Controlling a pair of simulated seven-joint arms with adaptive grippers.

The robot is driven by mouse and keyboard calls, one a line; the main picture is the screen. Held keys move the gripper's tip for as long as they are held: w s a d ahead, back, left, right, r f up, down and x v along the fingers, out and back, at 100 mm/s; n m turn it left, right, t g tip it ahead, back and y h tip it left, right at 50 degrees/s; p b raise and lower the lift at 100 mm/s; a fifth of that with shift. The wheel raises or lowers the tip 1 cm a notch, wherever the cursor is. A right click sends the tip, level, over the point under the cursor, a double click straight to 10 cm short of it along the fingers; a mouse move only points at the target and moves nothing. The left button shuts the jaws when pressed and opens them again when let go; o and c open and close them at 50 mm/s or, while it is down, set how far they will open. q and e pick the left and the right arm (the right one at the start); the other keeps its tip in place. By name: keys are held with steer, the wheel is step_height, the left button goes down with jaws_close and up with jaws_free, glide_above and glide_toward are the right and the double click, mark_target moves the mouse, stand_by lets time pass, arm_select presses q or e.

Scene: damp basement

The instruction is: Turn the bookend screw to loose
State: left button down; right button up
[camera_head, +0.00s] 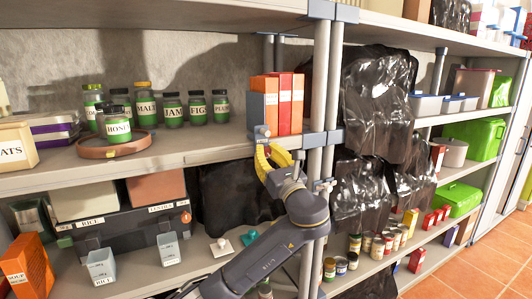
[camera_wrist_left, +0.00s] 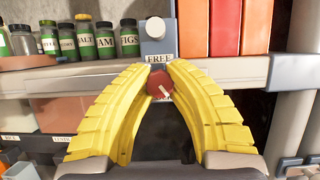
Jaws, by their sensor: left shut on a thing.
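The grey-blue bookend (camera_wrist_left: 155,43) stands at the shelf's front edge against orange and red books; it also shows in the head view (camera_head: 257,106). A pale round knob (camera_wrist_left: 155,27) is on its face, and a label reading FREE (camera_wrist_left: 159,59) sits below. Under the label is the red screw (camera_wrist_left: 160,84) with a slanted white mark. My left gripper (camera_wrist_left: 160,75) has its yellow fingertips on either side of the screw, shut on it. My right gripper is in neither view.
Orange and red books (camera_head: 284,102) stand beside the grey shelf post (camera_head: 319,90). Green jars (camera_head: 172,110) and a brown ring-shaped item (camera_head: 115,146) are to the left on the same shelf. Black plastic sheeting (camera_head: 375,105) hangs right of the post.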

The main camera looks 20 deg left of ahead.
arm_select(q)
steer(key=shift+d+r+n+g, duration=0.15)
steer(key=shift+n+g, duration=0.15)
steer(key=shift+n, duration=0.4)
steer(key=n+g+y, duration=0.1)
steer(key=n, duration=0.1)
steer(key=n+g, duration=0.1)
steer(key=n, duration=0.1)
steer(key=shift+n+y, duration=0.3)
steer(key=shift+y, duration=0.1)
steer(key=shift+n+g+y, duration=0.3)
steer(key=shift+n+g, duration=0.6)
steer(key=shift+n, duration=1.1)
steer(key=c, duration=1.4)
jaws_free()
steer(key=shift+s, duration=0.15)
steer(key=shift+c, duration=0.2)
steer(key=o, duration=0.3)
